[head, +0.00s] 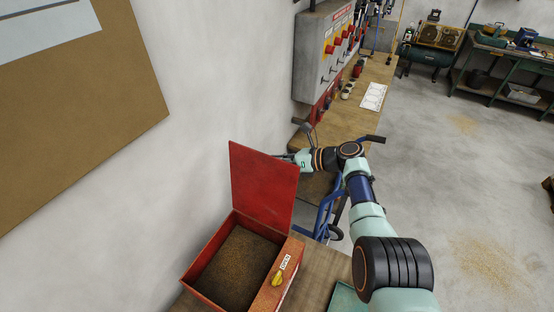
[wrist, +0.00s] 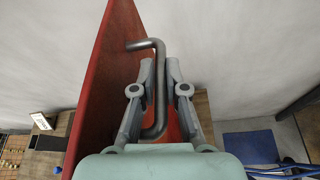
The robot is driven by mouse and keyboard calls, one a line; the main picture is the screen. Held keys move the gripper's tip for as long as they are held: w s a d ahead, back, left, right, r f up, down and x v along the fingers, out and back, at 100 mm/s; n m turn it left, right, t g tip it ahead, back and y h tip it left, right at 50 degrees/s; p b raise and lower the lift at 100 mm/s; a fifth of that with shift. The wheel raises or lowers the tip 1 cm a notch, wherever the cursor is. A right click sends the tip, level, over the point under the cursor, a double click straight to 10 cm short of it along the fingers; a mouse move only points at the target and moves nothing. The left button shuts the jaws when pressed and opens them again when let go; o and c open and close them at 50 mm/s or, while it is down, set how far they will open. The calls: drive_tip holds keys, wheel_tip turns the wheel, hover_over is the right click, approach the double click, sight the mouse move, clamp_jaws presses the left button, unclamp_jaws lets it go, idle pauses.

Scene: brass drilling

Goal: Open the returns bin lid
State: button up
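The returns bin (head: 268,298) is a red box at the bottom of the head view, with brown granular material inside. Its red lid (head: 262,185) stands raised, roughly upright, on the bin's far side. In the wrist view the lid (wrist: 108,75) fills the left of centre, with a bent grey bar handle (wrist: 160,62) beside it. My gripper (wrist: 160,80) has a finger on each side of this handle and appears shut on it. In the head view my gripper is mostly hidden behind the raised lid.
A yellow knob (head: 277,279) is on the bin's front. A workbench (head: 372,122) with a grey control panel (head: 322,50) runs along the wall beyond my arm. A blue hand truck (head: 326,215) stands close behind the bin. The floor to the right is open.

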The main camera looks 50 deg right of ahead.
drive_tip(key=o, duration=0.4)
drive_tip(key=shift+a+f, duration=0.15)
drive_tip(key=shift+o, duration=0.2)
drive_tip(key=shift+s+d+r, duration=0.3)
drive_tip(key=shift+s+d, duration=0.1)
drive_tip(key=shift+s, duration=0.1)
drive_tip(key=v, duration=1)
drive_tip(key=shift+s, duration=0.35)
drive_tip(key=shift+s+d+r, duration=0.1)
drive_tip(key=shift+r, duration=0.05)
